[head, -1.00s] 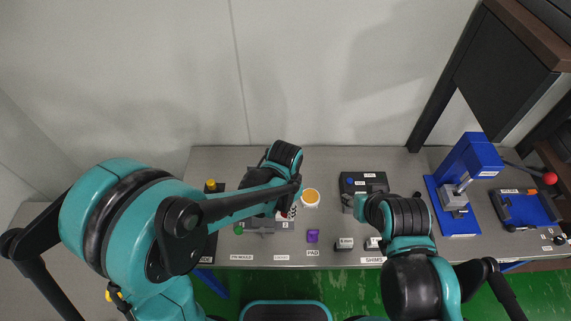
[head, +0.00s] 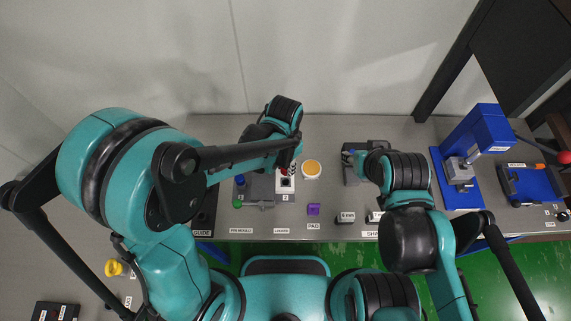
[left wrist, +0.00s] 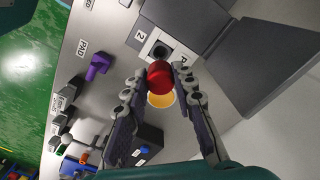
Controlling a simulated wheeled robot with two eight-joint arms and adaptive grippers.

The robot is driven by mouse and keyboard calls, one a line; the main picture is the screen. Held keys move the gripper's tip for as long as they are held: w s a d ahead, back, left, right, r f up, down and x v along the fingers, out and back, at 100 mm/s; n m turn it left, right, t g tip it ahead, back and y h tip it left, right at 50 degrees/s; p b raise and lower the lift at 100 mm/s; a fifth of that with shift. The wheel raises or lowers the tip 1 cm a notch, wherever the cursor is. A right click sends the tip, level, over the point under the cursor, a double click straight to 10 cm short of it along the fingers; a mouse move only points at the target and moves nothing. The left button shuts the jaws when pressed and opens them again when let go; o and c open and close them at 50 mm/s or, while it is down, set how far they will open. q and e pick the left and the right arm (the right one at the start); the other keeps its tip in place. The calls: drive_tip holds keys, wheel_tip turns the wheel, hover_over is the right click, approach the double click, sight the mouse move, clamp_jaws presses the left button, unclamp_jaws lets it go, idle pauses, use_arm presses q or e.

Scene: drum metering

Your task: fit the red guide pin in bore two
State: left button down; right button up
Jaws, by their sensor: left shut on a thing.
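My left gripper (left wrist: 160,78) is shut on the red guide pin (left wrist: 160,72), holding it by its sides in the left wrist view. The bore block's white face (left wrist: 148,48) lies just beyond, with a dark round bore (left wrist: 160,52) beside a label "2". The pin appears close to this bore; I cannot tell whether it touches or enters it. In the head view the left gripper (head: 288,165) is over the block's white face (head: 286,187), and its fingers are mostly hidden. My right gripper (head: 361,165) is at a dark block; its jaws are not clear.
A purple pad (head: 313,209) lies in front. A blue press (head: 466,160) stands at the right. A green knob (head: 237,204) is at the block's left. Bare table lies behind the blocks.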

sight(285, 166)
use_arm(q)
drive_tip(key=shift+f+b, duration=1.9)
drive_tip(key=shift+f, duration=0.5)
drive_tip(key=shift+b, duration=0.3)
drive_tip(key=shift+f+b, duration=1.6)
drive_tip(key=shift+f, duration=0.1)
drive_tip(key=c, duration=1.2)
unclamp_jaws()
drive_tip(key=shift+r, duration=0.1)
drive_tip(key=shift+o, duration=0.2)
wheel_tip(285, 166, up, 12)
